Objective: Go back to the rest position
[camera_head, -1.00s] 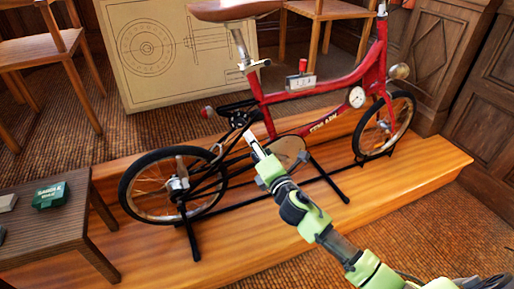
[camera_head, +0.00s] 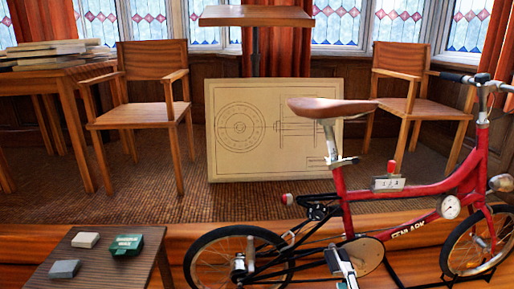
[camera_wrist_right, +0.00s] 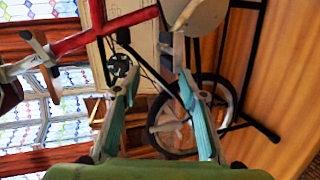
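The red bicycle (camera_head: 400,206) stands upright on a black stand on the wooden platform. My right gripper (camera_head: 343,262) shows at the bottom of the head view, in front of the bicycle's crank area. In the right wrist view my right gripper (camera_wrist_right: 155,75) has its two teal-padded fingers spread apart. I see nothing held between them; the rear wheel (camera_wrist_right: 160,128) and part of the frame show beyond. I cannot tell how far the fingers are from the bicycle. My left gripper is not in view.
A low table (camera_head: 102,264) at the lower left holds a green box (camera_head: 127,245) and two small blocks. A drawing board (camera_head: 235,165) leans behind the bicycle, between two wooden chairs (camera_head: 150,120). Patterned carpet lies between them and the platform.

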